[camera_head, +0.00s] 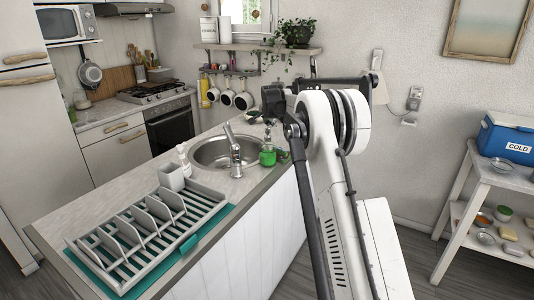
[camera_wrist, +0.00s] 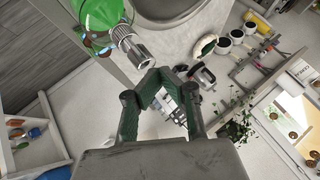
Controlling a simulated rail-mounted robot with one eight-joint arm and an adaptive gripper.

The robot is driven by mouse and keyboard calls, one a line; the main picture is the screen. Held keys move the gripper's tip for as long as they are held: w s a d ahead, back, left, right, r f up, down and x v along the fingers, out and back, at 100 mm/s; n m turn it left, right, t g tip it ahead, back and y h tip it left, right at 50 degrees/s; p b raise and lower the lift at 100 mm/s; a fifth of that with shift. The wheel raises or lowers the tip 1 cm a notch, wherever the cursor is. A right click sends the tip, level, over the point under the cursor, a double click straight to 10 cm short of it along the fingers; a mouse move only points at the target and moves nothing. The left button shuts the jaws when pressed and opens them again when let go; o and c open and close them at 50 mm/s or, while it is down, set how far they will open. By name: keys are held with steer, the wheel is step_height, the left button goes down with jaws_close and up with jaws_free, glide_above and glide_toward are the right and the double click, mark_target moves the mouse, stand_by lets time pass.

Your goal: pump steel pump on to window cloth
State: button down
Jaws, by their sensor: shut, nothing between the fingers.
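A green bottle with a steel pump head (camera_wrist: 130,45) is at the top left of the wrist view, close to my fingers. In the head view the green bottle (camera_head: 268,156) stands on the counter beside the sink, with its top hard to make out. My gripper (camera_wrist: 158,82) is shut with nothing in it. Its tips are just beside the pump head in the wrist view, and I see a small gap between them. In the head view my gripper's dark end (camera_head: 273,100) is above the bottle's area. I cannot pick out a window cloth.
The sink (camera_head: 212,152) with its faucet (camera_head: 234,150) is left of the bottle. A dish rack (camera_head: 150,232) lies on a teal mat (camera_head: 190,247) at the counter's front. Mugs (camera_head: 243,101) hang under the wall shelf. A side table (camera_head: 480,178) with a blue cooler is at right.

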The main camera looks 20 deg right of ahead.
mark_target(268, 128)
steer(key=shift+f+b, duration=0.45)
steer(key=shift+f, duration=0.35)
stand_by(0.7)
steer(key=shift+r, duration=0.1)
steer(key=shift+r+p, duration=0.6)
steer(key=shift+r, duration=0.7)
steer(key=shift+r+p, duration=1.35)
steer(key=shift+r, duration=1.65)
